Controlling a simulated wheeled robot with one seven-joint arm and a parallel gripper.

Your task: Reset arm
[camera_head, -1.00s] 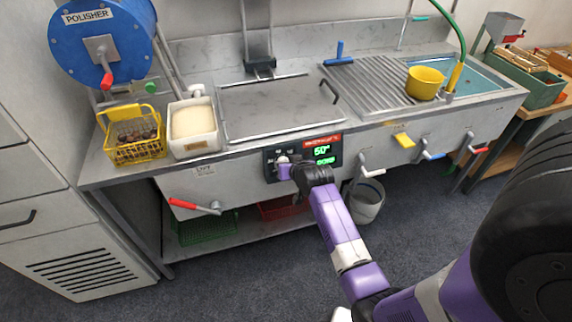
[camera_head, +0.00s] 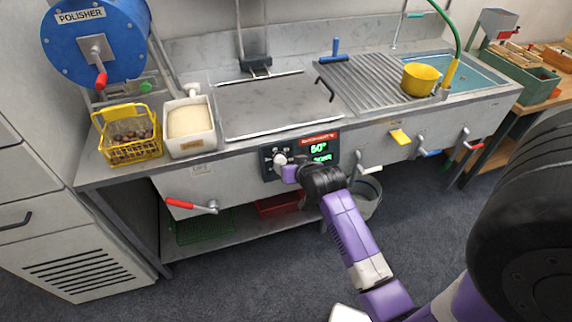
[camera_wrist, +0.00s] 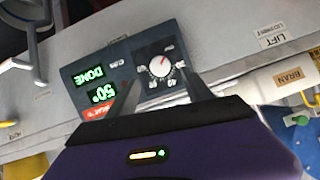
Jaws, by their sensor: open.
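My gripper is at the control panel (camera_head: 300,153) on the front of the steel counter. In the wrist view its two dark fingers point at the panel (camera_wrist: 115,75), one on each side below the round white dial (camera_wrist: 160,65). The jaws (camera_wrist: 163,85) are open with nothing between them but the panel face beyond. The dial has a red pointer. In the head view my purple arm reaches in from the lower right, and the fingertips are mostly hidden behind the wrist.
A yellow basket of chestnuts (camera_head: 133,150) and a white bran tub (camera_head: 190,142) stand on the counter's left. A red-handled lever (camera_head: 190,205) sticks out below. A yellow pot (camera_head: 421,80) sits at right. A bucket (camera_head: 367,200) stands below the counter.

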